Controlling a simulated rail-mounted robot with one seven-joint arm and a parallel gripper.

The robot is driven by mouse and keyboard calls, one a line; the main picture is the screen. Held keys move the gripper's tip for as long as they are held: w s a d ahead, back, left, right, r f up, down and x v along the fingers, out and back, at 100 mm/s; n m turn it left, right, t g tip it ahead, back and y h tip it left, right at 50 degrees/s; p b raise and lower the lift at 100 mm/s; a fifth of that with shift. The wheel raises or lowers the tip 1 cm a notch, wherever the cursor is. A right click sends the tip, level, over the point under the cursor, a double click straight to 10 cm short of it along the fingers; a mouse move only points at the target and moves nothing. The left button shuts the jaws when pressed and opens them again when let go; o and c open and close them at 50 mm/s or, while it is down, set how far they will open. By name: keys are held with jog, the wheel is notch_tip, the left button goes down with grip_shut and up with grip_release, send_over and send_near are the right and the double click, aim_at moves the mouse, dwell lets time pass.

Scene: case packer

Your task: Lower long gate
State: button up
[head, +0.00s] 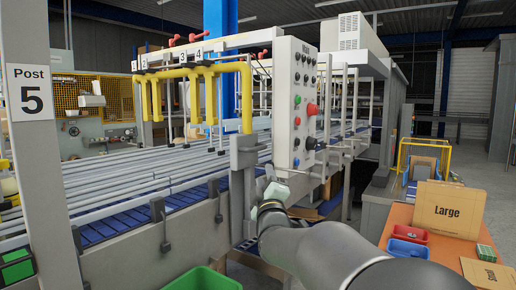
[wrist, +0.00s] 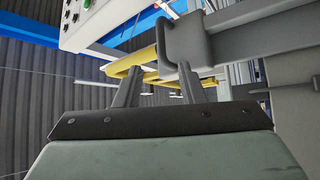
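A yellow tubular gate-like frame (head: 190,73) hangs above the conveyor, with numbered tags along its top; I cannot tell for sure that it is the long gate. Its yellow bar also shows in the wrist view (wrist: 145,57), beyond the fingers. My gripper (head: 271,192) is low beside the grey post under the control panel. In the wrist view my gripper (wrist: 158,75) has its two fingers apart with nothing seen held between them. A dark grey looped handle (wrist: 203,52) is close to the right fingertip; I cannot tell whether they touch.
The control panel (head: 296,105) with coloured buttons stands just above my gripper. Conveyor rails (head: 130,180) run at left. An orange table (head: 398,217) with red and blue bins and a "Large" carton (head: 447,209) is at right. A green bin (head: 203,279) is in front.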

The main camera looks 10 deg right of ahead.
aim_at(260, 149)
jog(key=p+x, duration=0.4)
jog(key=x, duration=1.1)
jog(key=shift+w+d+p, duration=0.1)
jog(key=shift+p, duration=0.2)
jog(key=shift+f, duration=0.1)
grip_shut()
